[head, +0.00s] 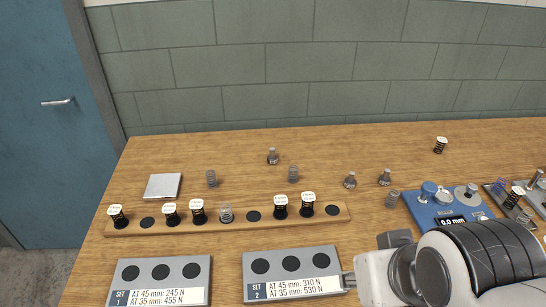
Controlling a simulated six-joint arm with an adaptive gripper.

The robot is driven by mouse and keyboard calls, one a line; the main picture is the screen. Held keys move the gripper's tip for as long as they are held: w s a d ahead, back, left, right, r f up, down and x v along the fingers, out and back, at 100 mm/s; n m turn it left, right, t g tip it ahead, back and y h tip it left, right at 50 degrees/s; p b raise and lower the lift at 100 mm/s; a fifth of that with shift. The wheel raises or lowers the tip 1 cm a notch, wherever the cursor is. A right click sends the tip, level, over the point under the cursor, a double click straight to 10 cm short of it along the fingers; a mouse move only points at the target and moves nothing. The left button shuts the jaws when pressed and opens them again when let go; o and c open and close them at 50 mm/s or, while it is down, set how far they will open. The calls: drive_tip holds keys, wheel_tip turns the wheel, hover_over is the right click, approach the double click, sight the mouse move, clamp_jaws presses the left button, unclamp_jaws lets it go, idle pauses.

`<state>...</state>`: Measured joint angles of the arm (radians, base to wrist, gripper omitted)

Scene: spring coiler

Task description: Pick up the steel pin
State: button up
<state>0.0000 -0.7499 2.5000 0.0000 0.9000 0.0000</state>
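I cannot tell which one the task means. My gripper (347,281) is at the lower right, pointing left, by the right end of the SET 2 plate (262,289). It is well in front of the pins and touches none of them. Its fingers are small and partly hidden by my arm, so their opening is unclear.
A wooden rack (330,219) holds several tagged black springs and one bare spring. Loose springs (211,179) stand behind it, near a pale square plate (163,186). A blue gauge (424,211) stands right, the SET 1 plate (130,287) front left. The back left bench is clear.

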drive_tip(key=shift+o, duration=0.6)
drive_tip(key=shift+w, duration=0.1)
drive_tip(key=w+r+t, duration=0.2)
drive_tip(key=w+t, duration=0.2)
drive_tip(key=w, duration=2.8)
drive_tip(key=w+a+f+n+t+y, duration=0.1)
drive_tip(key=w+a+f, duration=0.2)
drive_tip(key=w+f, duration=0.3)
drive_tip(key=w+a+f+n+t+y, duration=0.1)
drive_tip(key=w+a+f, duration=0.3)
drive_tip(key=w, duration=1.1)
wheel_tip(320, 180, down, 4)
drive_tip(key=shift+w+r+n+t+y, duration=0.2)
drive_tip(key=shift+w+n+t+y, duration=0.2)
drive_tip(key=shift+t+y, duration=0.4)
